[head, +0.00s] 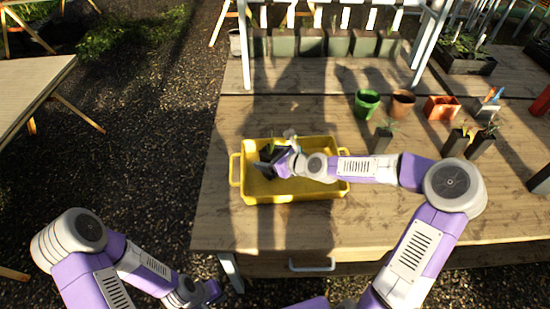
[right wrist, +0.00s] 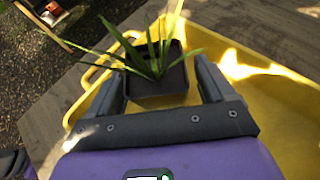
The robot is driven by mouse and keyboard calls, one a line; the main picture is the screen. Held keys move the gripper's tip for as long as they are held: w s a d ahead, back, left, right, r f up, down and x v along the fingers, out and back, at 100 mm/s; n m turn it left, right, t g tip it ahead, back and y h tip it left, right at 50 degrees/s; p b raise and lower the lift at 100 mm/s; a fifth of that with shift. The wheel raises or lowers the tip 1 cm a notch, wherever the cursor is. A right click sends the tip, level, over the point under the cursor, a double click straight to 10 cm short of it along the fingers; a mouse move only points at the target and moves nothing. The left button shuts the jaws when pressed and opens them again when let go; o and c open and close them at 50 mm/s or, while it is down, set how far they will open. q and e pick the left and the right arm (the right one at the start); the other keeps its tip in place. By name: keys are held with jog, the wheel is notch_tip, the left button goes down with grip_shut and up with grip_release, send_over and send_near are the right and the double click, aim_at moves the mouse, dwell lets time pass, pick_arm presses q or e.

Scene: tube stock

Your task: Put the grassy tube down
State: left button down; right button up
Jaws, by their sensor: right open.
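The grassy tube (right wrist: 158,90), a dark square pot with long thin green leaves, is in the yellow tray (head: 300,198), at its left end. In the right wrist view it stands between the two fingers of my right gripper (right wrist: 160,88). The fingers are apart, one on each side of the tube, with a gap visible at least on the right. In the head view my right gripper (head: 276,162) reaches into the tray and mostly hides the tube. My left gripper (head: 211,291) hangs low in front of the table, away from the tray; its fingers are too small to judge.
Dark planted tubes (head: 383,138) (head: 456,143) stand on the wooden table (head: 310,228) to the right. Behind them are a green pot (head: 367,103), a terracotta pot (head: 402,103) and an orange planter (head: 441,108). The tray's middle and right look empty.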

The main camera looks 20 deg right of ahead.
jog(key=p+v, duration=0.5)
jog(key=v, duration=0.7)
dwell(0.5)
